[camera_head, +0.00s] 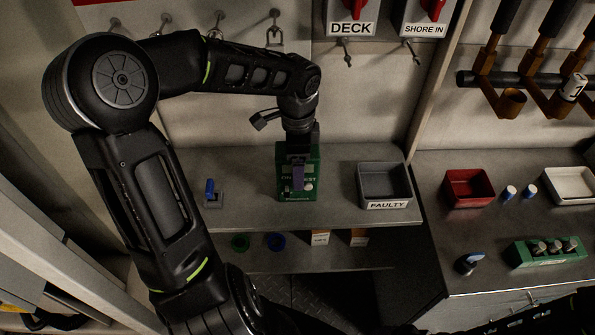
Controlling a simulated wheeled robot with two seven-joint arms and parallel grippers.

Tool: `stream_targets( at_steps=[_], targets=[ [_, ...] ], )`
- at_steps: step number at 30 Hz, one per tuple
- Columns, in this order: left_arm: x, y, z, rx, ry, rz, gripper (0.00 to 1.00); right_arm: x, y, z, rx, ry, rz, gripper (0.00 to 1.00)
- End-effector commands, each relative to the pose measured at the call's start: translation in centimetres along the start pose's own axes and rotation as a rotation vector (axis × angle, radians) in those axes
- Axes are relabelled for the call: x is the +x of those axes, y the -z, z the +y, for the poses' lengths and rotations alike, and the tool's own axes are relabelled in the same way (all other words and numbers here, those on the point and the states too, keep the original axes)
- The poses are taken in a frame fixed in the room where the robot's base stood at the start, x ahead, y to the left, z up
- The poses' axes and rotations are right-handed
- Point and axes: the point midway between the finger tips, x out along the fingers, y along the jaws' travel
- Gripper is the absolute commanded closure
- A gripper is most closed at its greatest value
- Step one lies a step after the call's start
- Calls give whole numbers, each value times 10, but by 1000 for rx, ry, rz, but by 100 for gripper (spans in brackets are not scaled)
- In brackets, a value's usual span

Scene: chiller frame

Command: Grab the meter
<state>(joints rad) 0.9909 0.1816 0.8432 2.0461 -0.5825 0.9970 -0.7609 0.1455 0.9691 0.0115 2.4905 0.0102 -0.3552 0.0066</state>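A green box (284,190) with white lettering stands upright on the grey shelf, near the middle of the view. It has a purple part on its front and a pale round spot; it may be the meter, but I cannot tell for sure. My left arm reaches in from the left and bends down over the box. My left gripper (298,153) is at the top of the box, in front of its upper part. The fingers are dark and small, so whether they touch or grip it is unclear. My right gripper is not in view.
A grey bin (385,200) labelled FAULTY sits right of the box. A small blue-handled item (210,191) stands to its left. The right counter holds a red bin (468,188), a white tray (572,185) and a green rack (548,252). Hooks line the back wall.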

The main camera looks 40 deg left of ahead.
Motion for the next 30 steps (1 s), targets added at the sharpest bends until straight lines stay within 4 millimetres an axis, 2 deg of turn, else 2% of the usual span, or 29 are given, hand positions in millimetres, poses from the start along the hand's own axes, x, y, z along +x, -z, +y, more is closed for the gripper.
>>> stream_targets(
  at_steps=[30],
  targets=[
    [5, 0, 0, 0, 0, 0, 20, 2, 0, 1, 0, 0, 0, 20]
  ],
)
